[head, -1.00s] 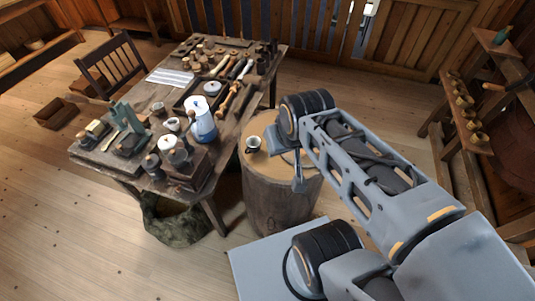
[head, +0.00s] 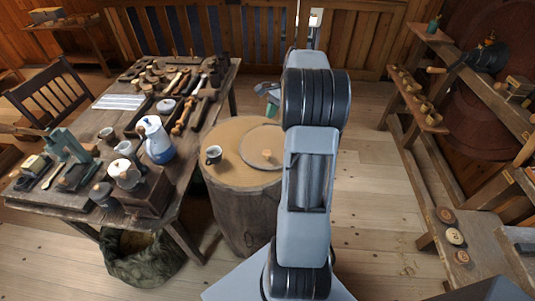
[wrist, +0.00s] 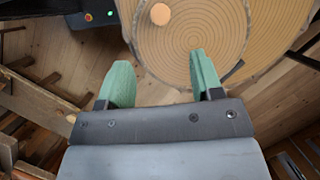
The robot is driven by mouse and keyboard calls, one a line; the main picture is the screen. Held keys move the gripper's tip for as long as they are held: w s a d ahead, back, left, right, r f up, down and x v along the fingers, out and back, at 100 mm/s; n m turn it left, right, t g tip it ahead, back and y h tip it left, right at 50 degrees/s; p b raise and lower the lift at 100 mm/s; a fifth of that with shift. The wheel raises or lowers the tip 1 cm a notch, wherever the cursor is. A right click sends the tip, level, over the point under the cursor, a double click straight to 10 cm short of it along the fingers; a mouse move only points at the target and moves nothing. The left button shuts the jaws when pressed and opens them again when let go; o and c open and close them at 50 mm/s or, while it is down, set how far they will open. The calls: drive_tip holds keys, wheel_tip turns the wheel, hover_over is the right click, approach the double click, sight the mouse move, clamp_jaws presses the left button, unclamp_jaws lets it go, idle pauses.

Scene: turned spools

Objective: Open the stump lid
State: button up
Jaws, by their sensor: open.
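The wooden stump (head: 246,222) stands right of the workbench. Its round lid (head: 257,140) lies flat in the top, with a small pale knob (head: 267,154). My arm covers the lid's right edge. In the wrist view the lid (wrist: 195,38) fills the upper middle, and its knob (wrist: 160,14) is near the top edge. My gripper (wrist: 160,62) is open and empty, its green fingers apart. The knob lies beyond the fingertips, between them sideways in the picture. In the head view one green finger shows past the stump's far side; the rest is mostly hidden.
The crowded workbench (head: 188,190) is close on the left, with a blue-and-white pot (head: 157,140). A shelf unit (head: 415,105) stands at right. Bare floor (head: 375,195) lies between stump and shelves.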

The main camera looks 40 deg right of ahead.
sight(267, 152)
drive_tip(key=x, duration=1.4)
drive_tip(key=shift+d+p, duration=0.3)
clamp_jaws()
